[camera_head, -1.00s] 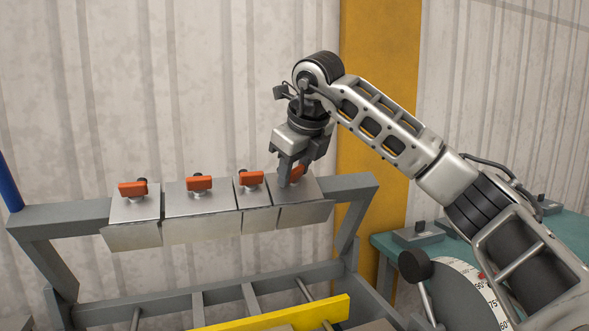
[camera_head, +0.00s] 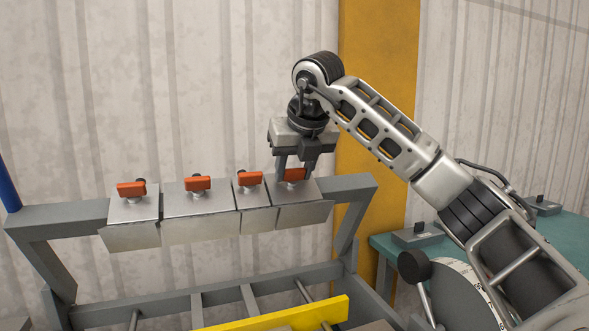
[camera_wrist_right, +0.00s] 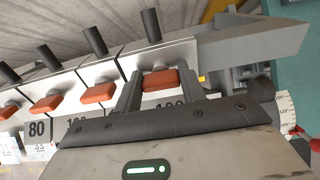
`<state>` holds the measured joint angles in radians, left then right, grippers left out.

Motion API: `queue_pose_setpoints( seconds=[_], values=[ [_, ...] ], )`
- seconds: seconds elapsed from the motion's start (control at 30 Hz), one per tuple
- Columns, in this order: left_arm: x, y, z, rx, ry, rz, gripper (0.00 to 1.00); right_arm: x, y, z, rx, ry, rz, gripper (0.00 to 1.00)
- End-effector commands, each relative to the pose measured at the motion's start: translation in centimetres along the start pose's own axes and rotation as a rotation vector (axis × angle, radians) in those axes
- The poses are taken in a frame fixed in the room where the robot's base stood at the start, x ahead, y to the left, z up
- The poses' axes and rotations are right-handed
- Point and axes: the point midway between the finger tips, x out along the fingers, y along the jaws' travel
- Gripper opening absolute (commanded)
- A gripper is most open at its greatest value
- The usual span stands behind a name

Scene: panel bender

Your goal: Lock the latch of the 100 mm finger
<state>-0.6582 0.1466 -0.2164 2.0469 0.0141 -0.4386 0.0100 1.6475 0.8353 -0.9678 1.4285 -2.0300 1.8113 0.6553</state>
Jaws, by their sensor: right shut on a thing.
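The rightmost finger (camera_head: 302,192) on the beam has an orange latch (camera_head: 295,175). In the right wrist view this latch (camera_wrist_right: 158,80) lies between the jaws, above a partly covered label that seems to read 100 (camera_wrist_right: 170,105). My right gripper (camera_head: 295,171) points down over it, with one jaw at each end of the latch, shut on it. The latch lies lengthwise along the beam, much like its neighbours. The jaws hide its ends. My left gripper is not in view.
Three more fingers with orange latches (camera_head: 249,178) stand to the left on the grey beam (camera_head: 350,186). Black knobs (camera_wrist_right: 93,40) stick up behind the latches. A yellow bar (camera_head: 280,317) lies below in front. A teal table (camera_head: 385,243) and a dial (camera_head: 462,290) are at right.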

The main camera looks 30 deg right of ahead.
Motion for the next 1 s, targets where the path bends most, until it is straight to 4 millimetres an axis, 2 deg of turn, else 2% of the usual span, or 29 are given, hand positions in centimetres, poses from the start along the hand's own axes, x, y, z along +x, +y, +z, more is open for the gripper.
queue_pose_setpoints(
  seconds=[0.33, 0.37, 0.4, 0.43, 0.77, 0.87, 1.0],
  values=[
    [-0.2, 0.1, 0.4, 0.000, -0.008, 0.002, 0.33, -0.1, 0.0, 0.1, 0.007, -0.002, 0.001, 0.17],
    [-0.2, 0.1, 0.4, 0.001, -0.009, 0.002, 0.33, -0.1, 0.0, 0.1, 0.007, -0.002, 0.000, 0.48],
    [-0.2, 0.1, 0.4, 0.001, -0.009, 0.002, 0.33, -0.1, 0.0, 0.1, 0.007, -0.002, 0.000, 0.59],
    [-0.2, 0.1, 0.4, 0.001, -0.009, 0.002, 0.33, -0.1, 0.0, 0.1, 0.007, -0.002, 0.000, 0.62],
    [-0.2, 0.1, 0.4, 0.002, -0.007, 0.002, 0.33, -0.3, 0.0, 0.1, 0.004, -0.002, 0.001, 0.62],
    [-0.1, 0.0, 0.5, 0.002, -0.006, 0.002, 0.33, -1.4, 0.0, 0.1, 0.004, -0.004, 0.002, 0.62],
    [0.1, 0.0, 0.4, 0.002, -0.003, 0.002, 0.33, -4.2, 0.0, 0.1, 0.004, -0.007, 0.002, 0.62]
  ],
)
